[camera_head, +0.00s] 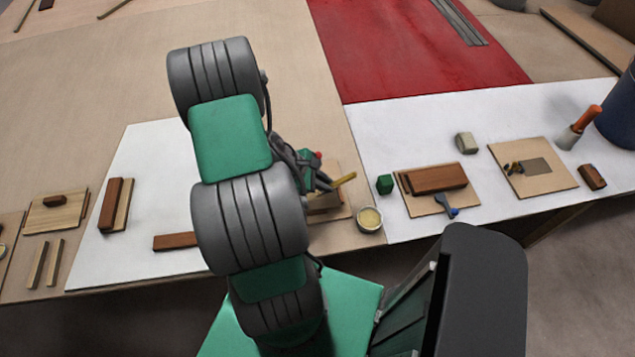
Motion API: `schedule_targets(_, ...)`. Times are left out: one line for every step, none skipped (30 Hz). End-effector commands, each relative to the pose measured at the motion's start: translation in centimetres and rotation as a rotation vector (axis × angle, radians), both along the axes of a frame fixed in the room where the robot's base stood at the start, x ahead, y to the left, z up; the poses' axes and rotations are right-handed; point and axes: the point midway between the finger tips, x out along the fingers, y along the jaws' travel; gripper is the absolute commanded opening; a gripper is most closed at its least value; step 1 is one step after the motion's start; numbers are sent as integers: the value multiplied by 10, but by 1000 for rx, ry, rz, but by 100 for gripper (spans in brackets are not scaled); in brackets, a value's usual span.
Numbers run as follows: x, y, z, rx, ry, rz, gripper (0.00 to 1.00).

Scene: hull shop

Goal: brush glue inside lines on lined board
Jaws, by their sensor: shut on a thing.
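My gripper (320,178) is shut on a thin yellow-handled tool (345,180), which looks like the brush. Its working end is hidden. The gripper is above a light wooden board (341,207), mostly covered by my arm. I cannot see lines on this board, nor whether the tool touches it. A brown block shows in part on it. A small round pot of pale yellow glue (370,219) stands just right of the board, near the table's front edge.
Brown blocks (111,205) lie left. The pale tabletop behind is largely clear.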

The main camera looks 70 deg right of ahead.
Motion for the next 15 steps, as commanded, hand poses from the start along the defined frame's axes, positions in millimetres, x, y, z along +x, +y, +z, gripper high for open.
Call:
schedule_targets(-6, -2, 1, 2, 1, -4, 0)
schedule_targets(-8, -4, 1, 2, 1, -3, 0)
schedule_targets(-11, -5, 1, 2, 1, -3, 0)
schedule_targets(-12, -6, 1, 1, 0, -2, 0)
schedule_targets(-13, -7, 1, 2, 0, -1, 0)
schedule_targets(-14, -8, 1, 1, 0, -1, 0)
schedule_targets(-15, -8, 1, 1, 0, -1, 0)
schedule_targets(-16, -9, 1, 1, 0, 0, 0)
schedule_targets(-19, -11, 1, 2, 0, -1, 0)
schedule_targets(-22, -13, 1, 1, 0, -3, 0)
schedule_targets(-25, -14, 1, 1, 0, -3, 0)
schedule_targets(-29, -16, 1, 1, 0, -3, 0)
schedule_targets(-31, -18, 0, 1, 0, -3, 0)
schedule_targets(-34, -20, 0, 1, 0, -3, 0)
schedule_targets(-37, -21, 0, 1, 0, -3, 0)
